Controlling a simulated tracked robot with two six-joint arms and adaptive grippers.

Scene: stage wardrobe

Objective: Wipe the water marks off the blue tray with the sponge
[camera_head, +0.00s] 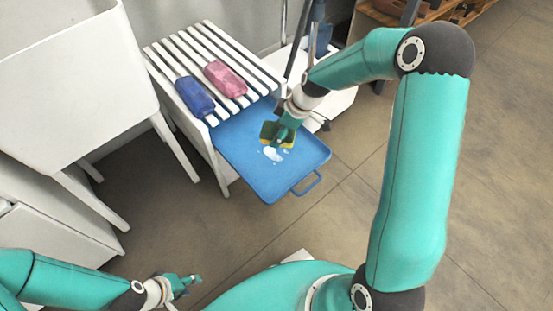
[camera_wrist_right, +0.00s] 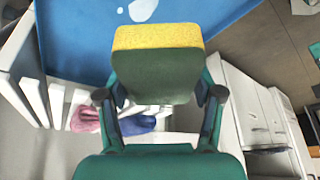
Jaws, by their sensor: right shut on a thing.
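The blue tray (camera_head: 244,153) sticks out from the front of the white slatted bench in the head view. White water marks (camera_head: 272,153) lie near its middle, and some show at the top of the right wrist view (camera_wrist_right: 142,10). My right gripper (camera_head: 284,127) is shut on the sponge (camera_head: 268,131), which is yellow and dark green. The sponge is over the tray, right beside the marks; I cannot tell whether it touches the tray. It fills the middle of the right wrist view (camera_wrist_right: 157,70). My left gripper (camera_head: 190,284) is low at the left, away from the tray, and looks empty.
A blue bottle-like item (camera_head: 195,97) and a pink one (camera_head: 225,79) lie on the slatted bench (camera_head: 165,58). A white cabinet on legs (camera_head: 70,75) stands at the left. The floor in front of the tray is clear.

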